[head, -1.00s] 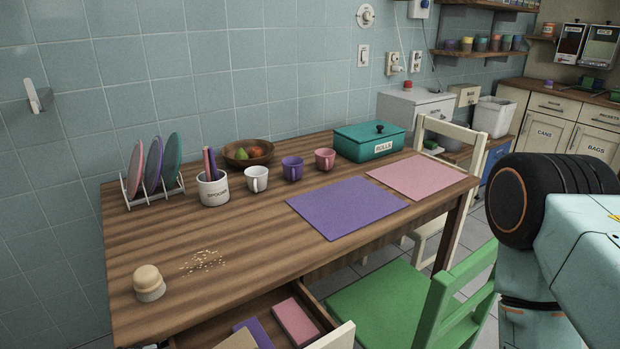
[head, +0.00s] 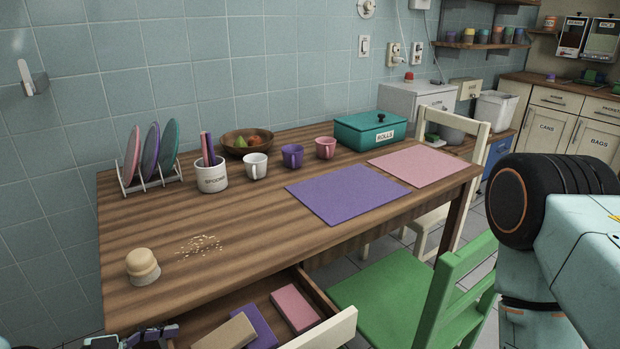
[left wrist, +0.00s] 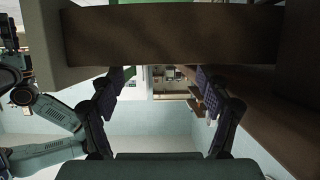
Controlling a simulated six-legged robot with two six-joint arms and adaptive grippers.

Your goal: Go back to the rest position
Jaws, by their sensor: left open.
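My left gripper (head: 132,338) shows at the bottom left of the head view, just below the front left corner of the wooden table (head: 130,215). In the left wrist view its two dark fingers (left wrist: 160,85) stand wide apart with nothing between them. A broad brown wooden piece (left wrist: 170,35) spans the top of that view, above the fingers; I cannot tell whether it touches them. Part of my right arm fills the right side of the head view, but its gripper is out of the picture.
An open drawer (head: 328,333) with tan, purple and pink blocks juts out below the table front. A green chair (head: 400,290) stands right of it. A knobbed tan object (head: 143,266) stands by crumbs (head: 200,245). Cups, plates and mats are on the table.

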